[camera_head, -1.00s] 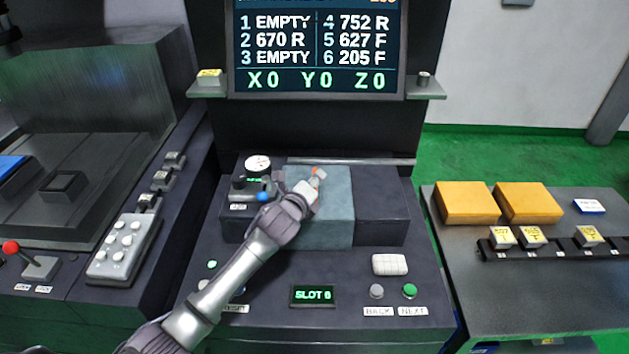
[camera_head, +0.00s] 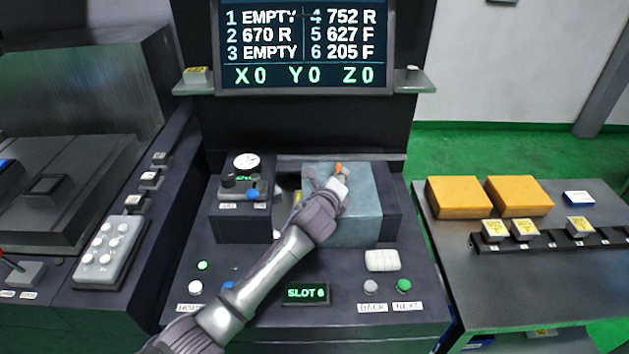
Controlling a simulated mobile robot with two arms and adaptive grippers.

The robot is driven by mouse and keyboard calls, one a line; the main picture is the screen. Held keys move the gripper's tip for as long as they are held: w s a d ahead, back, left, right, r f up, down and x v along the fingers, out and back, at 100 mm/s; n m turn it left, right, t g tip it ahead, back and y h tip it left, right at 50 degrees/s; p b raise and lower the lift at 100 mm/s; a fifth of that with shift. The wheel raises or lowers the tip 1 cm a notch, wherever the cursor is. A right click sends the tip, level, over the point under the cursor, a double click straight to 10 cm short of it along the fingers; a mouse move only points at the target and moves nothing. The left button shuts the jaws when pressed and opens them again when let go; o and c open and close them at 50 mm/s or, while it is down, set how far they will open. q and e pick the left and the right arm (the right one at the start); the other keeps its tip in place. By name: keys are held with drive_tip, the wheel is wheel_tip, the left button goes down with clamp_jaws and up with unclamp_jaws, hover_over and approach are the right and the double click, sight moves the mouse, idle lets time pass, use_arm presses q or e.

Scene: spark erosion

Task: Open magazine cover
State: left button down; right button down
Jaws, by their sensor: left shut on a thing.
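The magazine cover (camera_head: 360,222) is a blue-grey box-like lid on the machine's front console. My left gripper (camera_head: 340,181) reaches over it from the lower left and is shut at its top, by a small orange-tipped piece, likely its handle. The fingers hide most of what they hold. A narrow gap (camera_head: 287,186) shows left of the cover, with a pale shape in it partly hidden by my arm. My right gripper is out of view.
A dial and blue knob unit (camera_head: 243,185) stands left of the gap. A dark block (camera_head: 391,215) adjoins the cover's right side. Buttons and a "SLOT 6" display (camera_head: 306,293) lie in front. The screen (camera_head: 304,50) rises behind. A side table (camera_head: 530,275) holds yellow blocks.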

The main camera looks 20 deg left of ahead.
sight(370, 189)
use_arm(q)
drive_tip(key=d, duration=0.2)
drive_tip(key=w+d+b, duration=0.1)
drive_tip(key=d, duration=0.2)
drive_tip(key=w+d+b, duration=0.1)
drive_tip(key=d, duration=0.2)
drive_tip(key=shift+w, duration=0.1)
drive_tip(key=shift+a, duration=0.1)
drive_tip(key=c, duration=1.2)
unclamp_jaws()
drive_tip(key=v, duration=1.2)
